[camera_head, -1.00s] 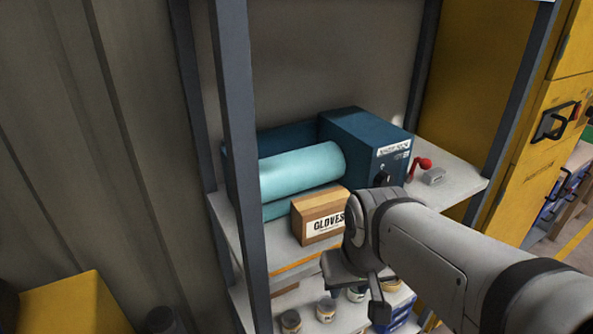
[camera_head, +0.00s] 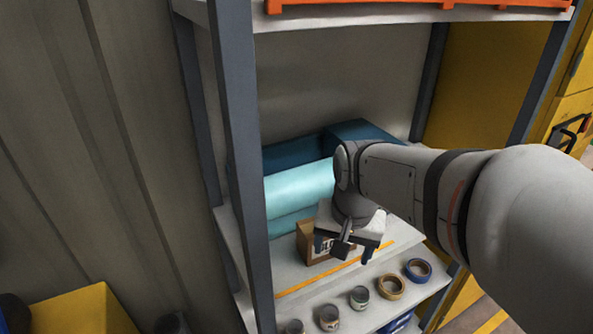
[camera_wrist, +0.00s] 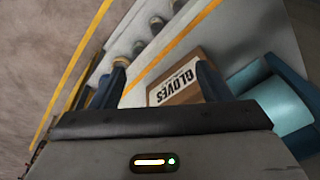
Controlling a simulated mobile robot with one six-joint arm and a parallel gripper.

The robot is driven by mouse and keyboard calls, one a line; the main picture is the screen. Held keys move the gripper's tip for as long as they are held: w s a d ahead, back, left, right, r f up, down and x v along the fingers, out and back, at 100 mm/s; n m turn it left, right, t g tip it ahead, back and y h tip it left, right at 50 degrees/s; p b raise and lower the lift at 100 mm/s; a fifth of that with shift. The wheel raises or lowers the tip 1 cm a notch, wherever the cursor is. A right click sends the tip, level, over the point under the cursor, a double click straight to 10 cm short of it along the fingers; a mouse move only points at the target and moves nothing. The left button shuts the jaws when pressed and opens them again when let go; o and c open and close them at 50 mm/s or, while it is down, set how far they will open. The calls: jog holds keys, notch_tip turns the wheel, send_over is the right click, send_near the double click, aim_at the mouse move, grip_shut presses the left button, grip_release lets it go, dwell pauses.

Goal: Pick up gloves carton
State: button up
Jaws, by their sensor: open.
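The gloves carton (camera_head: 307,243) is a small brown box with a white label, standing on the grey shelf (camera_head: 285,272) in front of the light blue roll. My gripper (camera_head: 343,252) is in front of the carton and hides its right part in the head view. In the wrist view the carton (camera_wrist: 178,82) shows its label upside down, between the two fingers of my gripper (camera_wrist: 160,85) but nearer the right one. The fingers are spread apart. I cannot tell whether either finger touches the carton.
A light blue roll (camera_head: 298,190) lies behind the carton, with a dark blue box (camera_head: 362,131) at the back. A lower shelf holds several cans (camera_head: 329,317) and tape rolls (camera_head: 418,270). A grey post (camera_head: 240,170) stands left; an orange-edged shelf (camera_head: 400,12) is above.

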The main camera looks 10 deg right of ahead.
jog(key=shift+o, duration=0.9)
jog(key=w+m+p, duration=0.1)
jog(key=w+m, duration=0.2)
jog(key=w+r+m+g, duration=0.1)
jog(key=w+m, duration=0.2)
jog(key=w+r+m+p, duration=0.1)
jog(key=w+m, duration=0.2)
jog(key=shift+r+m+g+p, duration=0.25)
jog(key=shift+m+g+p, duration=0.05)
jog(key=shift+p, duration=0.05)
jog(key=shift+w+f, duration=0.1)
jog(key=shift+w, duration=0.1)
jog(key=shift+m, duration=0.3)
notch_tip(320, 180, down, 8)
jog(key=shift+r+p, duration=0.15)
jog(key=shift+p, duration=0.7)
jog(key=shift+c, duration=0.3)
jog(key=c, duration=1.1)
jog(key=shift+c, duration=0.2)
